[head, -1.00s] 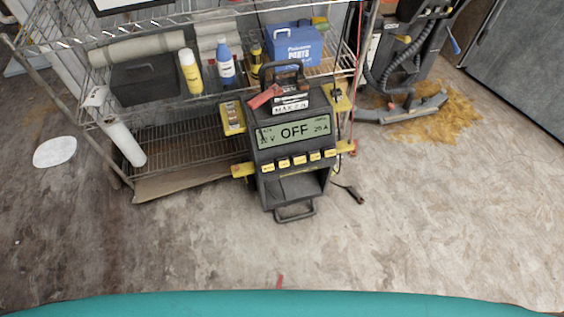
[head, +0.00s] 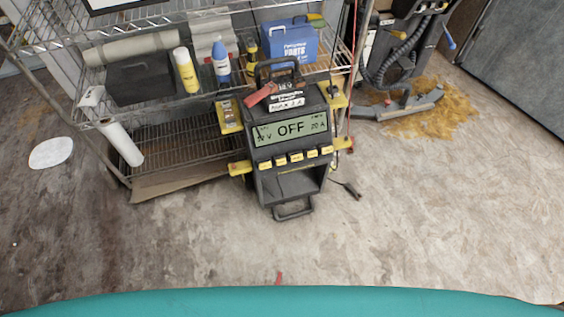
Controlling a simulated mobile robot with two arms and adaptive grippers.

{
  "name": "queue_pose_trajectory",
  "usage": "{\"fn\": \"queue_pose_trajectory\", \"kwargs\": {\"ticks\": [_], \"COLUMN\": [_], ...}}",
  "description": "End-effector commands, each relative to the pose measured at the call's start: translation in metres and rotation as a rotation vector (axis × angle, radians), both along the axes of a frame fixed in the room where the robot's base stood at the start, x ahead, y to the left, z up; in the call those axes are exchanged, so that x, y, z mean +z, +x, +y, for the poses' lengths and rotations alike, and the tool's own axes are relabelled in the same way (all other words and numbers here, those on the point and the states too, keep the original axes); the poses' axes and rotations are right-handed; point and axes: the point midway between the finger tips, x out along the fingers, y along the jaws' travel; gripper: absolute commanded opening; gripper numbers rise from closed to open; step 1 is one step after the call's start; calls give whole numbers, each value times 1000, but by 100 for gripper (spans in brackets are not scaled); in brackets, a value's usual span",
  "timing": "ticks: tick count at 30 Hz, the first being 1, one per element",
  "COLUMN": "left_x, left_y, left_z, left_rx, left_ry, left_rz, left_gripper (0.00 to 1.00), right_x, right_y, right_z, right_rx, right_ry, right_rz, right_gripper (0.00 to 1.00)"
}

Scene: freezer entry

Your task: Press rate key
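A black and yellow charger unit (head: 262,187) stands on the floor in front of the wire shelf, in the middle of the head view. Its lit green display (head: 290,129) reads OFF in large letters, with small volt and amp figures at its sides that are hard to read. Below the display is a row of several small yellow keys (head: 296,158). Their labels are too small to read, so I cannot tell which is the rate key. A red clamp (head: 260,95) rests on top by the handle. Neither of my grippers shows.
The wire shelf (head: 175,140) behind holds a blue box (head: 290,46), a yellow bottle (head: 187,74) and a blue bottle (head: 221,65). A floor machine (head: 398,106) stands at the right. A cable end lies right of the charger. The floor in front is mostly clear.

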Motion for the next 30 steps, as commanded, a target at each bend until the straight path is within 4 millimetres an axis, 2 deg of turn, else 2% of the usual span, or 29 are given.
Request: {"fn": "queue_pose_trajectory", "kwargs": {"ticks": [1, 4, 5, 30], "left_x": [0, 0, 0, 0], "left_y": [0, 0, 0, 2], "left_z": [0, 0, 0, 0], "left_rx": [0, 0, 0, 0], "left_ry": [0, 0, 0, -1], "left_rz": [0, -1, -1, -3], "left_gripper": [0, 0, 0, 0], "right_x": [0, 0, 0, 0], "right_y": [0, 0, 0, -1], "right_z": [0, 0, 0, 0], "right_rx": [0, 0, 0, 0], "right_ry": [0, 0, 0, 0], "right_rz": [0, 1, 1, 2], "right_gripper": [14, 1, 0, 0]}}
